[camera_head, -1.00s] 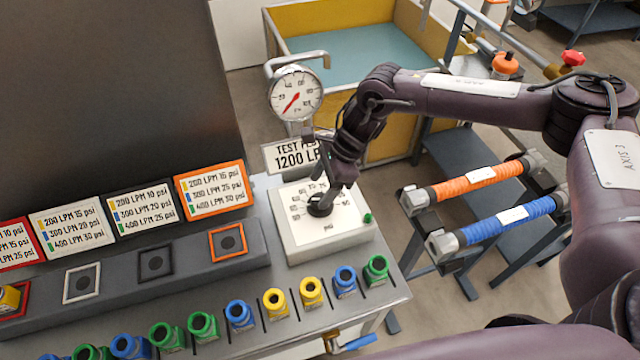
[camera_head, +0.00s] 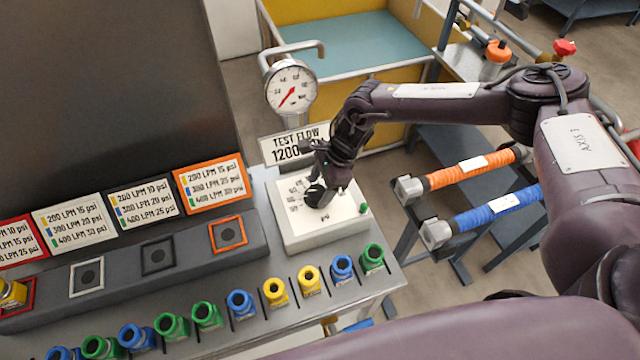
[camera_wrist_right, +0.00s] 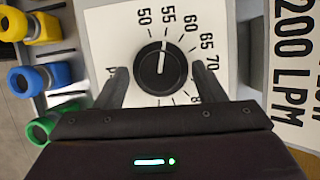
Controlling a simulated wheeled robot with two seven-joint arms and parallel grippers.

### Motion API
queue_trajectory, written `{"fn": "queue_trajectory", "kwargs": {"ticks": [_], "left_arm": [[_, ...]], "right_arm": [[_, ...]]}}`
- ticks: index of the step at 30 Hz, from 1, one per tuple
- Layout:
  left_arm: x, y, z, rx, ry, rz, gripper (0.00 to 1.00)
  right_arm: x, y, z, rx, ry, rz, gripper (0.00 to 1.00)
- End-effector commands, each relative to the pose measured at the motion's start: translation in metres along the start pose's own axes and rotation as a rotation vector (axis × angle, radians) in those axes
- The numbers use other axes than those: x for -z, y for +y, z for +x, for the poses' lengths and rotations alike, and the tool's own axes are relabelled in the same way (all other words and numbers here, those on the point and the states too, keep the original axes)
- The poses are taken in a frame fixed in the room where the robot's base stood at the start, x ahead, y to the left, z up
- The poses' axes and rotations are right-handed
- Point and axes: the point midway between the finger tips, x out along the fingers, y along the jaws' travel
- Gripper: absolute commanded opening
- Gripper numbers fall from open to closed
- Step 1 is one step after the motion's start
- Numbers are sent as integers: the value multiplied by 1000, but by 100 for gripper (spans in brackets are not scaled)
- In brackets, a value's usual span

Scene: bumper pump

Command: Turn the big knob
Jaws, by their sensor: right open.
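The big knob (camera_head: 316,196) is black and round, on a white dial box (camera_head: 330,236) at the bench's right end. In the right wrist view the knob (camera_wrist_right: 158,68) has a white pointer line near the 55 mark. My right gripper (camera_head: 323,182) is at the knob and partly hides it and the dial face. In the right wrist view its two open fingers (camera_wrist_right: 158,80) lie on either side of the knob, with gaps visible. I cannot tell how far the fingertips are above the dial. My left gripper is not in view.
A pressure gauge (camera_head: 291,87) and a test flow sign (camera_head: 290,146) stand behind the dial box. A small green button (camera_head: 363,209) is on the box's right side. Several coloured nozzles (camera_head: 240,304) line the bench front. Orange (camera_head: 470,170) and blue (camera_head: 490,212) hoses lie to the right.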

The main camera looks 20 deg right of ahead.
Motion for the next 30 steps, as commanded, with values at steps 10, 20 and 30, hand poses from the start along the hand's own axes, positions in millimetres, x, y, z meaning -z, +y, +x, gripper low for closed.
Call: {"fn": "queue_trajectory", "kwargs": {"ticks": [10,20,30], "left_arm": [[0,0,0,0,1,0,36],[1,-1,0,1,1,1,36],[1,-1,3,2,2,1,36]], "right_arm": [[0,0,0,0,0,0,30],[0,0,0,8,0,19,19],[0,2,0,81,-2,194,19]]}}
